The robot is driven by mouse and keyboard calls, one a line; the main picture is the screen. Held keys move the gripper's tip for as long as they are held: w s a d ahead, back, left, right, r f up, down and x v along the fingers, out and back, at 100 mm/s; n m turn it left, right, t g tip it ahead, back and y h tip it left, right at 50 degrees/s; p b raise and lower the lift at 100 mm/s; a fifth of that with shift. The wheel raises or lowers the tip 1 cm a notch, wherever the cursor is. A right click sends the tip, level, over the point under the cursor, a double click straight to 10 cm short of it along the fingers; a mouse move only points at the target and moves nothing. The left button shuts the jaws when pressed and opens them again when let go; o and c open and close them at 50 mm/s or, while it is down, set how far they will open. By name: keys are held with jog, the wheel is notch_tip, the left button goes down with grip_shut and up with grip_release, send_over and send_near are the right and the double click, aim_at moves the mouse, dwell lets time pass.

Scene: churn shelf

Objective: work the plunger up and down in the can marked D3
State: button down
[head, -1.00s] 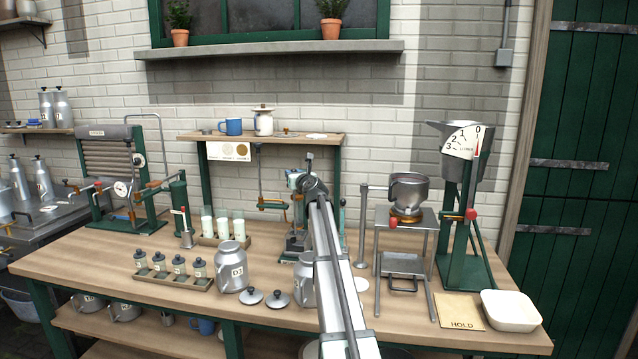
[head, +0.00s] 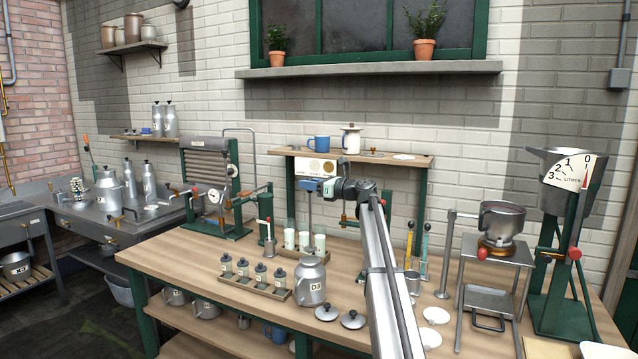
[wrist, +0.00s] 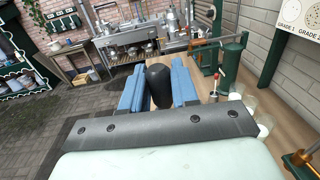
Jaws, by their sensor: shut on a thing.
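The can marked D3 (head: 311,283) is a grey metal can standing upright on the bench in the head view. My gripper (head: 310,186), with blue fingers, is well above it and roughly in line with it in the picture. In the wrist view my gripper (wrist: 159,88) is shut on a rounded black knob (wrist: 159,84), the plunger's handle. Two lids (head: 327,312) lie beside the can.
A rack of small marked bottles (head: 260,281) stands left of the can, with glasses of milk (head: 304,240) behind it. A raised shelf (head: 390,157) is behind my gripper. A pot on a stand (head: 502,222) and a dial measure (head: 571,170) are to the right.

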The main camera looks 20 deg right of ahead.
jog(key=shift+s+a+f, duration=0.1)
jog(key=shift+s+a, duration=0.05)
jog(key=shift+a, duration=0.05)
jog(key=shift+f, duration=9.15)
notch_tip(320, 180, up, 7)
jog(key=shift+f, duration=0.1)
jog(key=shift+f, duration=3.45)
